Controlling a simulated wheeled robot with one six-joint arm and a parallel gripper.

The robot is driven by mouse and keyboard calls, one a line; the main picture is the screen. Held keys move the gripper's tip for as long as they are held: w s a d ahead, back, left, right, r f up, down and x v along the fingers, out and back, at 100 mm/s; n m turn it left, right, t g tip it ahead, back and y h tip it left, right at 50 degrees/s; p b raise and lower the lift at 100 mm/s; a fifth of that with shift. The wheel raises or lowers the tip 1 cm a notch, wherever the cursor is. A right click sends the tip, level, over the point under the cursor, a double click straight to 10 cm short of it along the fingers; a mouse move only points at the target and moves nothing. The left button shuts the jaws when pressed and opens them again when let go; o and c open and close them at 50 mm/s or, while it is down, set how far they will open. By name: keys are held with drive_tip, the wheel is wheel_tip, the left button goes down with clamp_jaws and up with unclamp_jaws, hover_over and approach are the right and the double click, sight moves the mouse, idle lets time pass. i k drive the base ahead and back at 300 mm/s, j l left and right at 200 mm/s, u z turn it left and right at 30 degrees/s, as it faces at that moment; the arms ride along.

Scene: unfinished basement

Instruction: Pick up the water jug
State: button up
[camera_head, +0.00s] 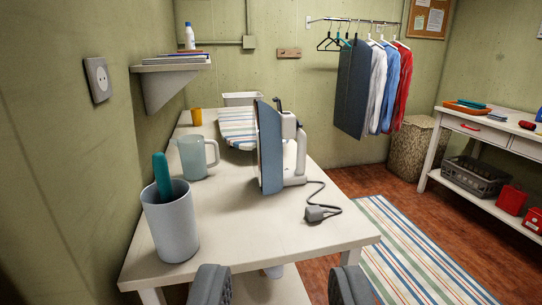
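The water jug (196,157) is a translucent pale pitcher with a handle on its right side. It stands upright on the white table (240,232), behind a grey-white cup and near the left wall. My gripper (280,290) shows at the bottom of the view as two dark fingers set wide apart. It is open, with nothing between the fingers. It is at the table's near edge, well short of the jug.
A cup (172,226) holding a teal-handled item stands front left. An upright iron (276,150) with its cord and plug (320,213) stands right of the jug. A striped ironing board (237,127) and an orange cup (196,117) are behind. A wall shelf (170,67) overhangs the left side.

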sight(191, 147)
drive_tip(key=i+l, duration=0.15)
drive_tip(key=i, duration=0.35)
drive_tip(key=i+l, duration=0.2)
drive_tip(key=i, duration=0.3)
drive_tip(key=i+l, duration=0.15)
drive_tip(key=i, duration=0.35)
